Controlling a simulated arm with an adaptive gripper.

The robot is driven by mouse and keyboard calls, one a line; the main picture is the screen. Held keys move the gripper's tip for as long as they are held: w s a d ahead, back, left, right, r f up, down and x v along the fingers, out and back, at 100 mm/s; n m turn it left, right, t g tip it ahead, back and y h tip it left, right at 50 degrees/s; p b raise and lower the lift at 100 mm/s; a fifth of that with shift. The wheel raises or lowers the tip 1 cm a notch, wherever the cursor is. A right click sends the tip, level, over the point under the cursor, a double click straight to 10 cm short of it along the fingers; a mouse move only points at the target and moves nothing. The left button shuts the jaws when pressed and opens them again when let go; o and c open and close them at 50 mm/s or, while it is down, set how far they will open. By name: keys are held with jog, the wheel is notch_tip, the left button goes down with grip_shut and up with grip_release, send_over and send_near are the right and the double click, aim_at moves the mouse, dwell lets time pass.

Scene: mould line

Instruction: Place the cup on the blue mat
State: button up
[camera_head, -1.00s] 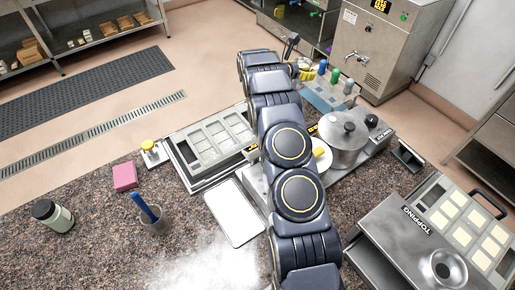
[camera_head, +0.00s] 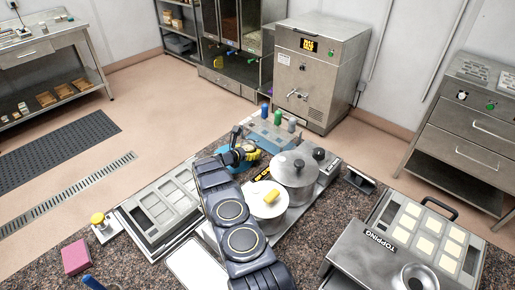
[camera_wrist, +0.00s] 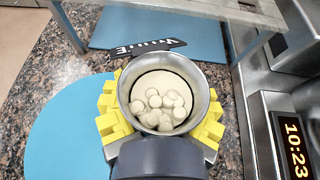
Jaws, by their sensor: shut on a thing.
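My gripper (camera_wrist: 160,115) has yellow fingers shut on the sides of a round metal cup (camera_wrist: 136,78). The cup is upright to the wrist view and holds several small pale round pieces. A round blue mat (camera_wrist: 62,130) lies on the speckled counter at the left of the wrist view, partly covered by the gripper's left finger. The cup appears just right of the mat's middle, over its right edge; its height above the counter cannot be told. In the head view my gripper (camera_head: 243,154) is beyond my arm, and part of the blue mat shows beside it.
A black name sign (camera_wrist: 145,47) and a stand with a blue rectangular base (camera_wrist: 120,27) are just beyond the cup. A machine with a 10:23 display (camera_wrist: 293,145) is close at the right. A lidded pot (camera_head: 296,170) and bottles (camera_head: 277,118) stand near the gripper.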

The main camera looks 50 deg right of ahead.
jog(key=x, duration=0.3)
jog(key=shift+s+d+r, duration=0.1)
jog(key=shift+d, duration=0.05)
jog(key=o, duration=1.3)
jog(key=v, duration=0.6)
jog(key=shift+v, duration=0.85)
